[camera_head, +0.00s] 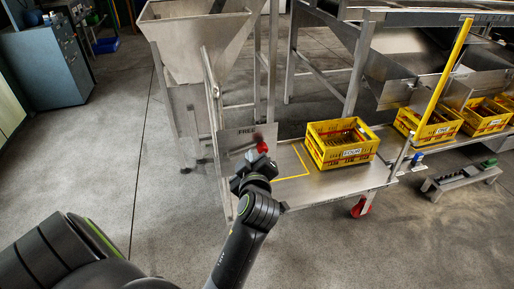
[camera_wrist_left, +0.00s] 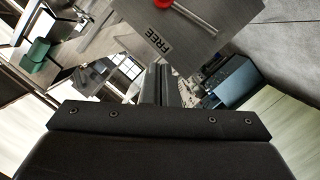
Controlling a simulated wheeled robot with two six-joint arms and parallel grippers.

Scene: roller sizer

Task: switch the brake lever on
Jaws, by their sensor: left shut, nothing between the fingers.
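The brake lever's red knob (camera_head: 262,146) shows in the head view just below the word FREE on a grey metal plate (camera_head: 240,139). In the left wrist view the lever is a thin metal rod (camera_wrist_left: 196,20) across the plate (camera_wrist_left: 215,45), with the red knob (camera_wrist_left: 164,3) at the top edge, partly cut off. My left gripper (camera_head: 260,163) is close to the knob, just below it in the head view. Its fingers (camera_wrist_left: 160,88) are shut and empty in the left wrist view. I cannot tell whether it touches the knob. My right gripper is out of view.
The plate stands at the left end of a low metal cart deck (camera_head: 330,190) with a yellow outline. A yellow crate (camera_head: 341,155) sits on it. A metal hopper (camera_head: 195,45) stands behind. More yellow crates (camera_head: 430,130) stand right. Floor at left (camera_head: 90,160) is clear.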

